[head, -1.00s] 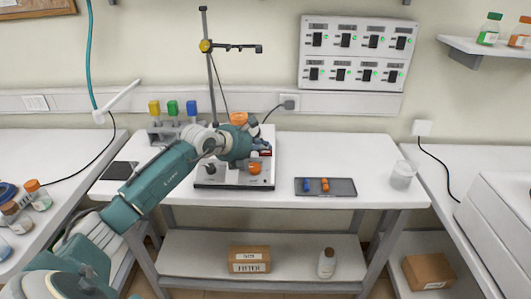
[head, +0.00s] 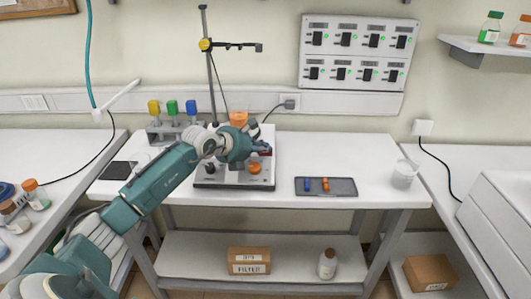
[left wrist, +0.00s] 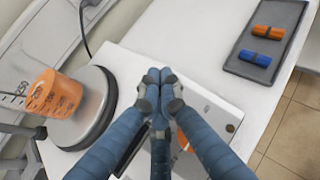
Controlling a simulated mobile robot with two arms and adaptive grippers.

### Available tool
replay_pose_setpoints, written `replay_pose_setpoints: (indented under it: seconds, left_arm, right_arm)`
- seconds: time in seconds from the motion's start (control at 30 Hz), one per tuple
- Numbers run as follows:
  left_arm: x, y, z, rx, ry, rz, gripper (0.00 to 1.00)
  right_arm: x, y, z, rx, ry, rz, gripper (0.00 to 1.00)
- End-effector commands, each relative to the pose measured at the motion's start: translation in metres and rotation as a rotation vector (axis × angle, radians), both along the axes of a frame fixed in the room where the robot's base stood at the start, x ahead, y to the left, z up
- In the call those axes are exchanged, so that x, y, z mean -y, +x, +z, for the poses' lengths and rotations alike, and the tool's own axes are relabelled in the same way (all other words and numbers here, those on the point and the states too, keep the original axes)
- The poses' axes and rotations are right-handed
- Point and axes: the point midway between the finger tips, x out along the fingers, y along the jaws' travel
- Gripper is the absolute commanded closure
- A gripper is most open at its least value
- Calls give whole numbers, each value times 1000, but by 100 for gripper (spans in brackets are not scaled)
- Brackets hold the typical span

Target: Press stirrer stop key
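The stirrer (head: 206,183) stands on the middle table, a white-topped unit with a dark front edge and an orange knob (head: 254,168). An orange beaker (head: 238,119) is at its back; in the left wrist view the orange beaker (left wrist: 52,93) sits on the round metal plate (left wrist: 88,110). My left gripper (head: 264,147) is over the stirrer's right part. In the left wrist view its fingertips (left wrist: 158,76) are together with nothing between them, above the panel. The fingers hide much of the panel, and I cannot make out the stop key. My right gripper is out of view.
A stand with a clamp (head: 212,75) rises behind the stirrer. A dark tray (head: 340,193) with a blue and an orange piece lies to the right, then a clear beaker (head: 403,175). Colored bottles in a rack (head: 160,130) stand behind my arm. The table between stirrer and tray is clear.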

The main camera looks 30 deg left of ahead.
Motion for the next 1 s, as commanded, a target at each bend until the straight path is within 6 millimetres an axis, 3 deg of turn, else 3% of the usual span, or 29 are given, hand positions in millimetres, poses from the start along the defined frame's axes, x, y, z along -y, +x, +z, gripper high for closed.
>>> replay_pose_setpoints:
  seconds: [0.6,1.0]
  left_arm:
    - [0,1,-4,-2,0,-1,100]
    - [2,-4,11,-1,1,-1,100]
  right_arm:
    - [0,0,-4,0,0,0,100]
    - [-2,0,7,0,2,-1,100]
